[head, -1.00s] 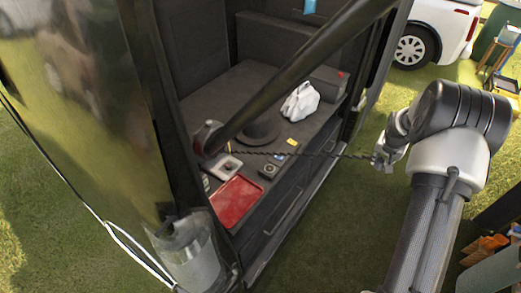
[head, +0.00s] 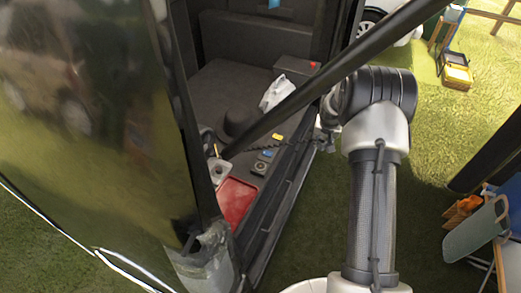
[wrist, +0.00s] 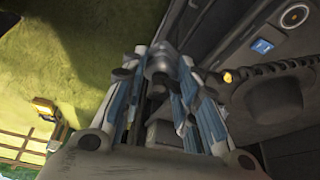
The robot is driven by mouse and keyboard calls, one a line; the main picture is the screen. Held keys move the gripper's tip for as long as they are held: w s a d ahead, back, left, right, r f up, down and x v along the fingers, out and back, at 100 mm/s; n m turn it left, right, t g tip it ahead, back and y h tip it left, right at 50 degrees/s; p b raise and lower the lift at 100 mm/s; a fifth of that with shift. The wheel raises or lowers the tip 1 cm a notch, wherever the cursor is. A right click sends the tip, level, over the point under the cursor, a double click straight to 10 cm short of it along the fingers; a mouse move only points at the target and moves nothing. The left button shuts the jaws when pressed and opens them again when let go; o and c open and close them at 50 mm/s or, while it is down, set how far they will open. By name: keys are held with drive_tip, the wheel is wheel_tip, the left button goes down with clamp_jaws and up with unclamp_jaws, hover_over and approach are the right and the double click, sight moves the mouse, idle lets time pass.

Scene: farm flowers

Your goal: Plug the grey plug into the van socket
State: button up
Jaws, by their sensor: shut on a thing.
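My gripper (wrist: 165,95) is shut on the grey plug (wrist: 160,62), whose rounded end shows between the fingertips in the wrist view. In the head view my gripper (head: 324,138) is beside the van's open side, mostly hidden by my arm. A dark coiled cable (wrist: 270,70) runs beside the gripper in the wrist view. A round socket with a pale ring (wrist: 295,15) is at the top right, next to a blue label (wrist: 262,46). It looks like the van socket and also shows in the head view (head: 260,167). The plug and socket are apart.
On the van floor (head: 225,90) are a red tray (head: 235,199), a dark hat (head: 240,118), a white jug (head: 277,92) and a yellow item (head: 277,136). A dark bar (head: 320,85) crosses the opening. Grass (head: 440,130) lies to the right.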

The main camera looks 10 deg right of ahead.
drive_tip(key=w+a+f+n+y+b, duration=0.1)
drive_tip(key=w+a+f+n, duration=0.1)
drive_tip(key=a, duration=0.9)
drive_tip(key=w+a+f+n+y+b, duration=0.1)
drive_tip(key=w+a+f+n, duration=0.2)
drive_tip(key=a, duration=0.8)
wheel_tip(320, 180, down, 2)
drive_tip(key=shift+w+a+f+t, duration=0.1)
drive_tip(key=shift+w+a+t, duration=0.25)
drive_tip(key=shift+w, duration=0.45)
drive_tip(key=shift+f+b, duration=1.45)
drive_tip(key=shift+f, duration=1.4)
drive_tip(key=shift+b, duration=0.6)
drive_tip(key=shift+f+b, duration=0.5)
drive_tip(key=shift+f, duration=0.1)
drive_tip(key=o, duration=1.1)
drive_tip(key=shift+s, duration=0.1)
drive_tip(key=shift+c, duration=0.2)
drive_tip(key=shift+r, duration=0.1)
